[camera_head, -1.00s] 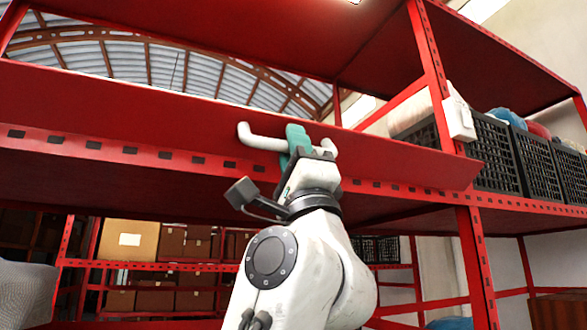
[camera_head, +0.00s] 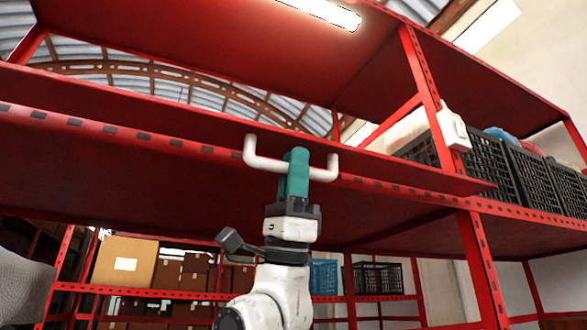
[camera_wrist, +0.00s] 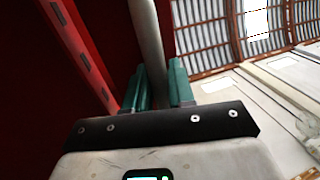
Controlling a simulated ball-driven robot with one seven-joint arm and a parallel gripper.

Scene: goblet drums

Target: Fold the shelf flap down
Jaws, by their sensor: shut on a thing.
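The red shelf flap (camera_head: 180,118) is a long panel along the front of the shelf, tilted out toward me at a shallow slope in the head view. A white U-shaped handle (camera_head: 262,163) stands out from its face. My gripper (camera_head: 296,165) has green fingers shut around the middle of the handle bar. In the wrist view the fingers (camera_wrist: 160,88) stand on both sides of the pale handle bar (camera_wrist: 148,40). The flap's hinge line is hard to make out.
A red upright post (camera_head: 425,90) with a white box (camera_head: 453,131) stands to the right of the flap. Black crates (camera_head: 525,175) with contents sit on the shelf beyond it. Cardboard boxes (camera_head: 125,262) are on a lower shelf behind.

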